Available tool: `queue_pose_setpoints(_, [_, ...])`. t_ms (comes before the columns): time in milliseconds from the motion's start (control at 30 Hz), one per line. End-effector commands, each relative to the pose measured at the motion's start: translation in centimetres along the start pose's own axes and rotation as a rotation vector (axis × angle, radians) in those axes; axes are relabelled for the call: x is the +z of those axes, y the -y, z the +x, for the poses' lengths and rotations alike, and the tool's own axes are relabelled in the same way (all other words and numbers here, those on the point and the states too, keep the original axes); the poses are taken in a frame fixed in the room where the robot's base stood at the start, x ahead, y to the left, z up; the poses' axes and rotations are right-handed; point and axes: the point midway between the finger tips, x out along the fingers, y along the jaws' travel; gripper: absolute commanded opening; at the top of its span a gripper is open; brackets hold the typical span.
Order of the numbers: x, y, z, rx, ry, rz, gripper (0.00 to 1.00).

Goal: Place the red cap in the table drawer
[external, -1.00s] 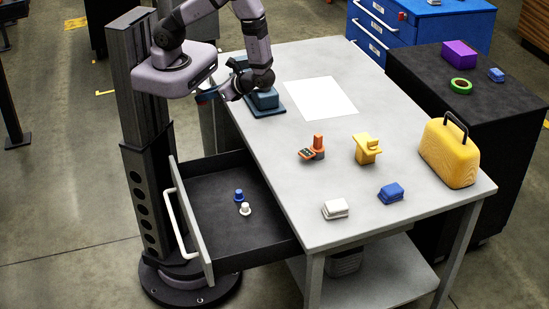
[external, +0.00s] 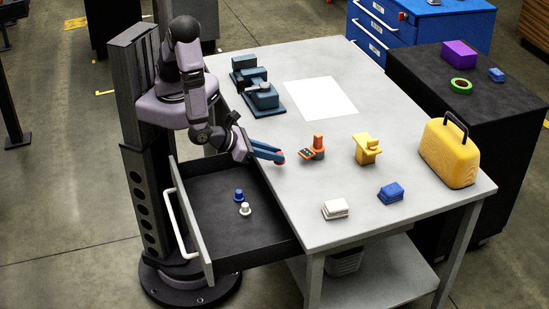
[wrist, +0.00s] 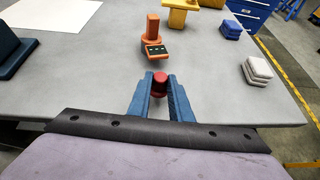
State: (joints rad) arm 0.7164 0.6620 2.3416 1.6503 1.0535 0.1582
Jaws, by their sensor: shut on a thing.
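The red cap (wrist: 159,82) is held between the two blue fingers of my gripper (wrist: 160,92) in the wrist view. In the external view my gripper (external: 275,154) is at the table's left edge, above the back right part of the drawer, and the cap (external: 281,159) shows as a small red spot at the fingertips. The table drawer (external: 215,215) is pulled open on the left side of the table. A blue cap-like piece (external: 238,195) and a white one (external: 245,209) stand inside it.
On the table (external: 305,205) are an orange device (external: 315,150), a yellow piece (external: 366,149), a white stack (external: 335,209), a blue stack (external: 391,193), a yellow case (external: 450,150), a white sheet (external: 320,98) and a dark blue fixture (external: 262,98). The drawer floor is mostly free.

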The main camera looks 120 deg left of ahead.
Motion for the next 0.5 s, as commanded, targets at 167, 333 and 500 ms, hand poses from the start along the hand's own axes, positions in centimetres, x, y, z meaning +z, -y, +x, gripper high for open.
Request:
queue_pose_setpoints(167, [-3.3,6.3,-2.2,-0.259,0.0,0.141,0.0])
queue_pose_setpoints(333, [-5.7,10.4,-4.7,-0.44,0.001,0.24,0.0])
queue_pose_setpoints(500, [-9.0,11.5,-5.8,-0.544,0.0,0.302,0.0])
